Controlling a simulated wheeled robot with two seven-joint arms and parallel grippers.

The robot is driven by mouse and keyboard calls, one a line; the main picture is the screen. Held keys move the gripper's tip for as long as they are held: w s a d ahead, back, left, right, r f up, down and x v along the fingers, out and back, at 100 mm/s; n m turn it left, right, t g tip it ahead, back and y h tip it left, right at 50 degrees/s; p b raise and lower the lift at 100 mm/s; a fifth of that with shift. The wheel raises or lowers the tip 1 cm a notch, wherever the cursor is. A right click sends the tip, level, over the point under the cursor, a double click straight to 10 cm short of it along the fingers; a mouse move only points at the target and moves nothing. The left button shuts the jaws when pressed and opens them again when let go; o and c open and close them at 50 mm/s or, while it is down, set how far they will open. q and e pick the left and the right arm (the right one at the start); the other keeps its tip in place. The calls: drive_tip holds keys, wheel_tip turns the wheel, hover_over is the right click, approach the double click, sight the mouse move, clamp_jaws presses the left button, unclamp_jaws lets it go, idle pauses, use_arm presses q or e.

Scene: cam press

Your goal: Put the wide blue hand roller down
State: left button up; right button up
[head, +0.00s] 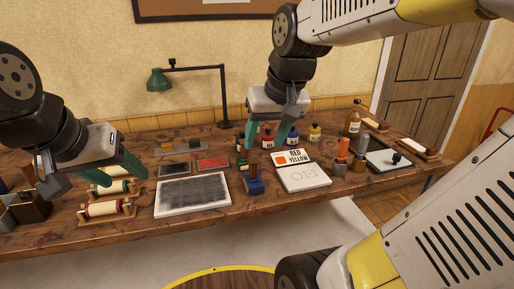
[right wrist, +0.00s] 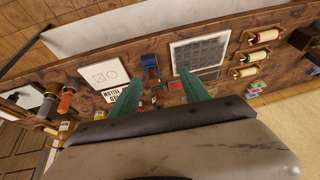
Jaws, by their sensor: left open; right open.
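The blue hand roller (head: 254,186) rests on the bench between the dark-topped slab and the white card, its brown handle pointing up. It also shows in the right wrist view (right wrist: 151,70), just beyond and between the fingertips. My right gripper (head: 262,144) is open and empty above and behind the roller, its green fingers pointing down and apart from it. It also shows in the right wrist view (right wrist: 160,76). My left gripper (head: 96,187) is open at the left, over the cream rollers in wooden cradles (head: 105,208), with nothing visible between its fingers.
The slab with a dark inked top (head: 193,196) lies left of the roller. The white card with printed outlines (head: 304,177) and a RED YELLOW sign (head: 291,157) lie to its right. Bottles (head: 315,132) and a green lamp (head: 160,79) stand behind. Bench space around the roller is narrow.

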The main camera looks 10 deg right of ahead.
drive_tip(key=shift+t+y, duration=0.4)
drive_tip(key=shift+t, duration=0.4)
drive_tip(key=s, duration=0.6)
drive_tip(key=shift+a+f, duration=0.3)
drive_tip(key=shift+a, duration=0.05)
drive_tip(key=shift+w, duration=0.1)
drive_tip(key=g+h, duration=0.2)
drive_tip(key=g, duration=0.4)
hover_over(253, 159)
wheel_tip(253, 159, down, 10)
drive_tip(key=shift+a+f, duration=0.1)
drive_tip(key=shift+a, duration=0.05)
drive_tip(key=shift+f, duration=0.25)
wheel_tip(253, 159, down, 8)
drive_tip(key=shift+r, duration=0.25)
clamp_jaws()
